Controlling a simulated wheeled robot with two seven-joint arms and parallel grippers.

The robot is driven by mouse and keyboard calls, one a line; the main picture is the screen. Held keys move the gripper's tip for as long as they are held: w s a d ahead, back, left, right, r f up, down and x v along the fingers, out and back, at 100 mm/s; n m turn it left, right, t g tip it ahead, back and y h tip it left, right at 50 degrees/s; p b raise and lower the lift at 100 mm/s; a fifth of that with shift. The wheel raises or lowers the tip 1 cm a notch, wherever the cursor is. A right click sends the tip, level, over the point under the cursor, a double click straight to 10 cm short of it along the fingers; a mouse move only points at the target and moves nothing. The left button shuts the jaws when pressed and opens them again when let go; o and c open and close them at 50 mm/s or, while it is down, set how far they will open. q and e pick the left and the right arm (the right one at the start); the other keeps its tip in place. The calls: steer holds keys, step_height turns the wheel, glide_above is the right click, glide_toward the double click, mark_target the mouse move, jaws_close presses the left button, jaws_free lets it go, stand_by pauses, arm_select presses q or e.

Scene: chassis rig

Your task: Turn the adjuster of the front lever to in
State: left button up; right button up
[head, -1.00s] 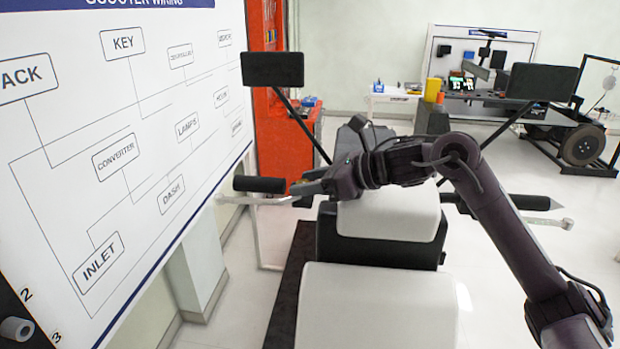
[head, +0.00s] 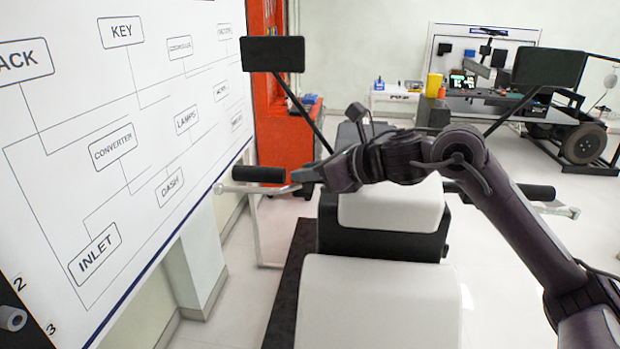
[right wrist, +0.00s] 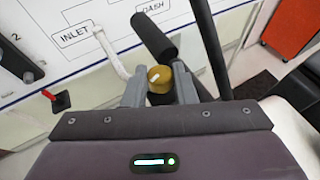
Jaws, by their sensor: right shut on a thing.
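The adjuster is a brass knob (right wrist: 159,78) with a pale mark on its top, at the inner end of the front lever. The front lever (right wrist: 113,58) is a pale bar beside the black handlebar grip (right wrist: 155,38); the lever also shows in the head view (head: 240,189), under the left grip (head: 258,174). My right gripper (right wrist: 159,90) is shut on the adjuster, one finger on each side of it. In the head view my right gripper (head: 305,175) hides the adjuster. I cannot read any in or out label. My left gripper is not in view.
A wiring board (head: 60,150) stands close on the left. A dark mirror (head: 273,54) on a thin stalk rises near the gripper. The white scooter seat (head: 390,205) lies below my right arm. A red cabinet (head: 280,140) stands behind.

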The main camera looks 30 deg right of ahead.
steer(key=shift+a+r+m+t+h+p, duration=0.1)
steer(key=shift+a+m+h+p, duration=0.1)
steer(key=shift+m+h+p, duration=1.55)
steer(key=shift+a+f+m+t+h+p, duration=0.1)
steer(key=shift+a+m+h+p, duration=0.1)
steer(key=shift+m+h+p, duration=1.55)
steer(key=shift+a+r+m+t+h+p, duration=0.1)
steer(key=shift+a+m+h+p, duration=0.1)
steer(key=shift+m+h+p, duration=1.55)
steer(key=shift+n+h, duration=0.25)
steer(key=shift+h, duration=0.2)
steer(key=o, duration=1)
steer(key=shift+p, duration=0.35)
